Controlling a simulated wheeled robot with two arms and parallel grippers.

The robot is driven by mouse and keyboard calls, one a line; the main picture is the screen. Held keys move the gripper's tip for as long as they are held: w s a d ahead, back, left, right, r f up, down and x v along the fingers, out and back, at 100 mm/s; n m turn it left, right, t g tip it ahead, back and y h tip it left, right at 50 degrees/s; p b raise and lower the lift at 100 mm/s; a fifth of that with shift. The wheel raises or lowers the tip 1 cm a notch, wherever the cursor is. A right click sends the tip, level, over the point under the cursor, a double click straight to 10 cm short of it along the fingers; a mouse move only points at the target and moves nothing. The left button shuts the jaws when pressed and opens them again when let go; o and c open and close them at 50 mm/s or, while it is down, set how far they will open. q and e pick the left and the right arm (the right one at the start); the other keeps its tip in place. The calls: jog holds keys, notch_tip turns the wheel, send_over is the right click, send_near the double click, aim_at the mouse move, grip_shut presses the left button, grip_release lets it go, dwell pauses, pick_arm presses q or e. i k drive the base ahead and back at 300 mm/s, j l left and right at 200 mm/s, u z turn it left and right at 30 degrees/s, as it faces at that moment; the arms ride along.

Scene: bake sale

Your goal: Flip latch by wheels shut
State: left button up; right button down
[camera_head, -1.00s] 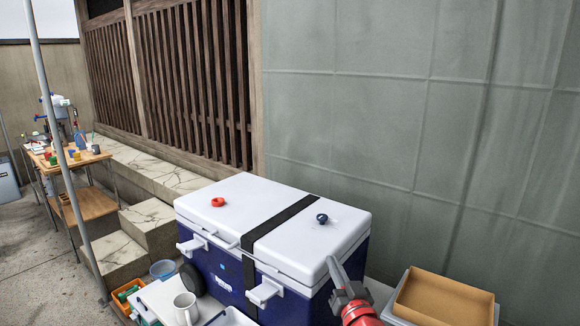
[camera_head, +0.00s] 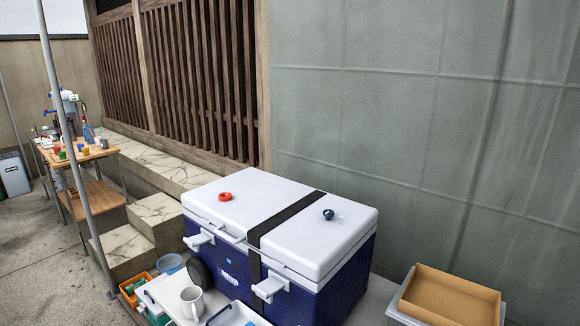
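A blue cooler (camera_head: 345,285) with a white lid (camera_head: 233,198) stands at the lower centre, its lid down. A black strap (camera_head: 283,221) runs across the lid. Two white latches are on the front side. The left latch (camera_head: 199,240) is above the dark wheel (camera_head: 199,273) at the cooler's left end. The right latch (camera_head: 270,288) is right of the strap. Both latches appear to stick outward from the front. Neither of my grippers is in view.
A red ring (camera_head: 225,196) and a dark blue item (camera_head: 328,214) lie on the lid. A white mug (camera_head: 192,302), a blue bowl (camera_head: 170,264) and an orange crate (camera_head: 136,288) are in front at left. A tan box (camera_head: 450,297) is at right. Stone steps (camera_head: 126,250) stand behind at left.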

aim_at(193, 242)
jog(key=j+z, duration=0.1)
jog(key=j, duration=0.7)
jog(key=k+j+z, duration=0.1)
jog(key=j, duration=0.7)
jog(key=k+j, duration=0.1)
jog(key=j, duration=0.7)
jog(key=z, duration=0.05)
